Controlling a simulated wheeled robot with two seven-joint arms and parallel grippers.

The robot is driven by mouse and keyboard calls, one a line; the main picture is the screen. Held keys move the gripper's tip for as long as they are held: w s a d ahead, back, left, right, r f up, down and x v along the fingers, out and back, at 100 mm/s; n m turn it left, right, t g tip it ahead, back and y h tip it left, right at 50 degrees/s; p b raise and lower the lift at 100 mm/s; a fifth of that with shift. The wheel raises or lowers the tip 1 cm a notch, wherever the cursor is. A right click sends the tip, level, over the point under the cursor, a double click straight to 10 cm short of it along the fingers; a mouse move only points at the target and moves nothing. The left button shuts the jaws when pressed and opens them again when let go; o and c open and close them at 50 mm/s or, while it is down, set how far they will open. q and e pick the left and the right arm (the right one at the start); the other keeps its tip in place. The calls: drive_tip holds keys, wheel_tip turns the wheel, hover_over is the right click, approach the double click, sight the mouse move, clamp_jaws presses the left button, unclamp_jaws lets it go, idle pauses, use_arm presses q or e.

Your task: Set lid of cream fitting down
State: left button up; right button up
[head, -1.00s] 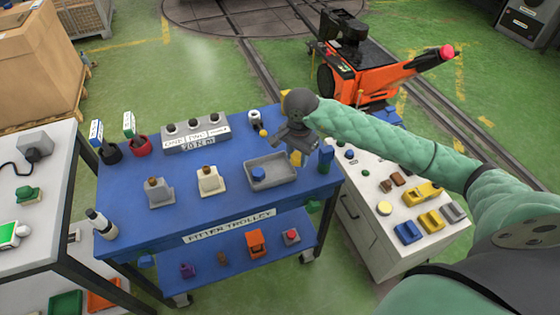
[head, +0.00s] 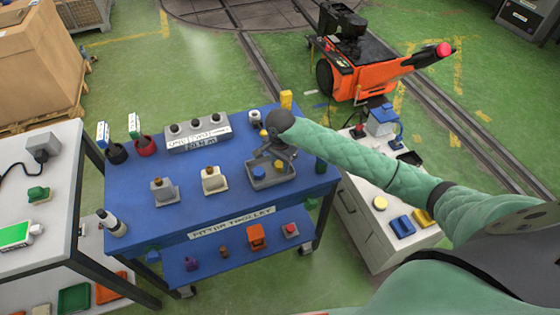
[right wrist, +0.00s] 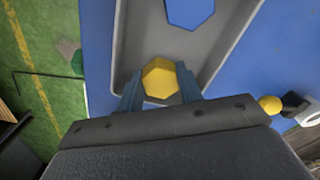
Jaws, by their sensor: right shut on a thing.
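My right gripper (head: 277,158) is over the grey tray (head: 290,178) on the blue trolley top, pointing down. In the right wrist view it is shut on a yellow hexagonal lid (right wrist: 158,78), held between the two fingertips. The lid is within the tray's outline; I cannot tell whether it touches the floor of the tray. A blue hexagonal lid (head: 258,173) lies in the same tray, to the left in the head view. The cream fitting (head: 213,182) stands to the left of the tray, with no yellow lid on it. My left gripper is out of view.
A grey fitting (head: 164,191) stands left of the cream one.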

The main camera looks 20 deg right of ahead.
drive_tip(key=shift+f, duration=0.2)
drive_tip(key=shift+f, duration=0.1)
idle(0.4)
drive_tip(key=o, duration=1.1)
